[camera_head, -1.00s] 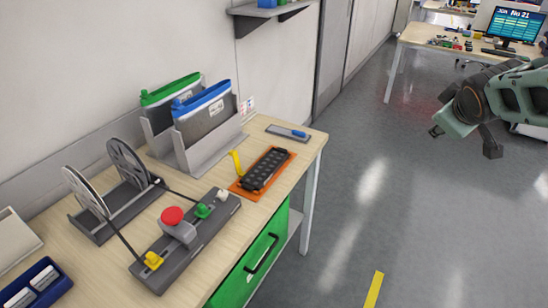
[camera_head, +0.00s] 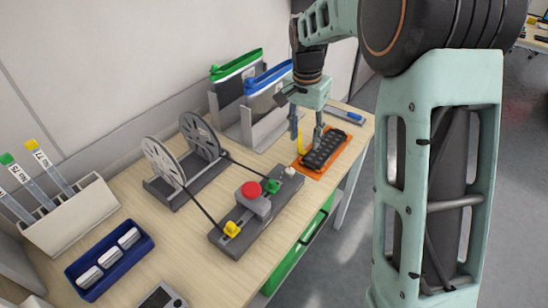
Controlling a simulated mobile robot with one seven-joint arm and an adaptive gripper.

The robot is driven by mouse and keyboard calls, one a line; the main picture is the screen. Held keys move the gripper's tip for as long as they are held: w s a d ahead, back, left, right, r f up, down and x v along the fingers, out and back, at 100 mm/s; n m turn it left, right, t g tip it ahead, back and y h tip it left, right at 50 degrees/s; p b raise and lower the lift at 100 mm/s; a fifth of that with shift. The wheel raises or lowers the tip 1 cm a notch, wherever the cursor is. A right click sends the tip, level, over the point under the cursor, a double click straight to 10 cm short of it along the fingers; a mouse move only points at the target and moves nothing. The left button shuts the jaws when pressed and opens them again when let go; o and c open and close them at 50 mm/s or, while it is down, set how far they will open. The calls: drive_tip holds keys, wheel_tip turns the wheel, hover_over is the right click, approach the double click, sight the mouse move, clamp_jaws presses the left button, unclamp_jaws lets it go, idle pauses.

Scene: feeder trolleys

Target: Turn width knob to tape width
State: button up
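A dark grey feeder block (camera_head: 225,240) lies on the wooden bench. It carries a red round button (camera_head: 251,190), a green knob (camera_head: 272,186), a white knob (camera_head: 290,172) and a yellow knob (camera_head: 232,229). I cannot tell for sure which one is the width knob, and no width marks are readable. My gripper (camera_head: 307,142) points down beyond the white knob, by the left edge of an orange mat (camera_head: 308,170). Its fingers are apart with nothing visibly held. A yellow upright piece (camera_head: 300,141) shows between or behind the fingers.
A black ribbed strip (camera_head: 325,150) lies on the mat. Two reels (camera_head: 200,138) stand left of the feeder, linked to it by dark strips. Holders with green-topped (camera_head: 237,65) and blue-topped bags stand behind. A blue tray (camera_head: 72,271) and a tube rack (camera_head: 75,222) are at left.

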sight(290, 170)
drive_tip(key=shift+m+g+y, duration=0.3)
drive_tip(key=shift+g, duration=0.1)
drive_tip(key=a+f, duration=0.1)
drive_tip(key=f, duration=0.2)
drive_tip(key=a+f, duration=0.1)
drive_tip(key=f, duration=0.3)
drive_tip(key=s+a+f+p, duration=0.1)
drive_tip(key=f, duration=0.3)
drive_tip(key=shift+a+f, duration=0.2)
clamp_jaws()
